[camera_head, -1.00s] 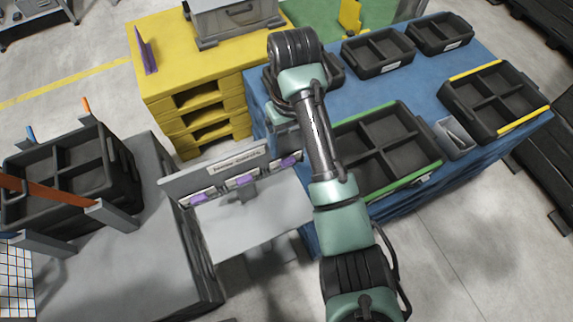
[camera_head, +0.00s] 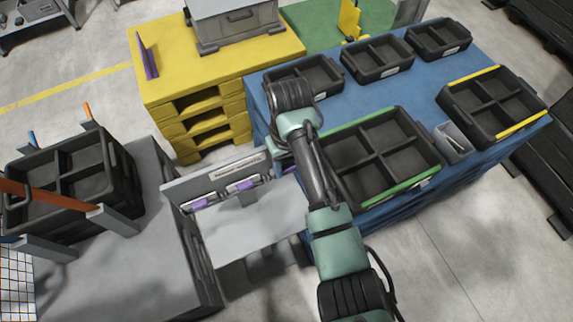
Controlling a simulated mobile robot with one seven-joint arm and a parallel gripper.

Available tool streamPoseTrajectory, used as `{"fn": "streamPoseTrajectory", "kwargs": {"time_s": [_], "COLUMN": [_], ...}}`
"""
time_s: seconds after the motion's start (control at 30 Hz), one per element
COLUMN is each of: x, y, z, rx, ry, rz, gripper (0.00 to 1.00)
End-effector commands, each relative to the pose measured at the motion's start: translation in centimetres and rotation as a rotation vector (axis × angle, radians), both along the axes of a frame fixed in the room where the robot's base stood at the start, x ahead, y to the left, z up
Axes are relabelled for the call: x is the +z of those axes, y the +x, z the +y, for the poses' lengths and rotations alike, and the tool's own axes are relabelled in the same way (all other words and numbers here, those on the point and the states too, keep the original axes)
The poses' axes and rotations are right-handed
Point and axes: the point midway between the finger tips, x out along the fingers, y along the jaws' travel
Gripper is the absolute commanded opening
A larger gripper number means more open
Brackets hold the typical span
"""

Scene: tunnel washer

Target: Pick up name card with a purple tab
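Name cards with purple tabs sit in a row on a grey sloped rack (camera_head: 255,222) in the middle of the view. The left card (camera_head: 200,203) and the middle card (camera_head: 242,185) show clearly. A third card (camera_head: 288,168) at the right end is mostly hidden by my arm. My arm reaches up from the bottom and bends at the blue table's left edge. Its pale green wrist part (camera_head: 281,143) hangs beside the rack's right end. My gripper's fingers cannot be made out, so neither their opening nor any hold shows.
A blue table (camera_head: 468,42) at the right carries black divided bins, including a green-edged bin (camera_head: 362,121) close to my arm. A yellow pallet stack (camera_head: 170,88) stands behind the rack. A grey bench (camera_head: 130,255) with a black crate (camera_head: 118,165) is at the left.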

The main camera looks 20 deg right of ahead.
Motion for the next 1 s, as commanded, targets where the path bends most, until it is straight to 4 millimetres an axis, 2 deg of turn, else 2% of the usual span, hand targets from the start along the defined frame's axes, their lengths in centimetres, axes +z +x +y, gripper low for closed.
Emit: {"fn": "streamPoseTrajectory", "kwargs": {"time_s": [0.03, 0.23, 0.67, 0.87, 1.0], "x": [0.0, 0.0, 0.6, 3.0, 5.5], "y": [0.0, 0.0, 0.1, 0.2, 0.2], "z": [0.0, 0.0, 0.0, 0.0, 0.0], "rx": [0.0, 0.0, 0.0, 0.001, 0.001], "ry": [0.0, 0.0, -0.001, -0.002, -0.002], "rz": [0.0, 0.0, -0.003, -0.006, -0.006], "gripper": [0.37, 0.01, 0.0, 0.0, 0.0]}}
